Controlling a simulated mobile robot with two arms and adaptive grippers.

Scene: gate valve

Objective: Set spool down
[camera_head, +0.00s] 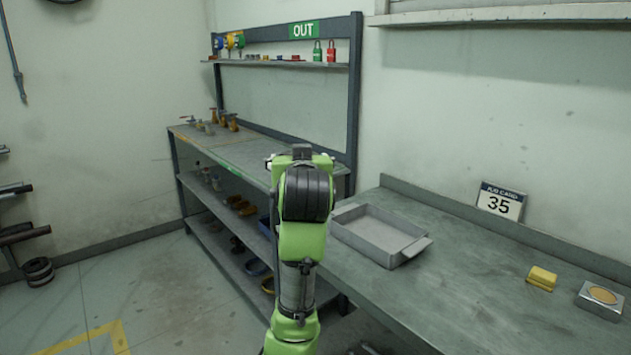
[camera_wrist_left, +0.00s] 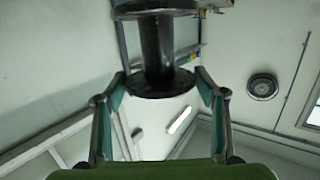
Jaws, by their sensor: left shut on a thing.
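The spool (camera_wrist_left: 158,48) is a dark cylinder with a wide round flange, seen in the left wrist view. My left gripper (camera_wrist_left: 160,84) is shut on the spool, with a finger on either side of the near flange. The far end of the spool meets a dark and metallic part at the top of the picture; I cannot tell whether that part belongs to it. My right gripper is in neither view.
The OUT bench (camera_head: 225,152) has several brass fittings (camera_head: 222,120) at its far left end and filled lower shelves. A grey tray (camera_head: 378,236) sits on the right-hand table (camera_head: 440,290). A yellow block (camera_head: 541,278), a small box (camera_head: 600,300) and a job card (camera_head: 500,202) stand farther right.

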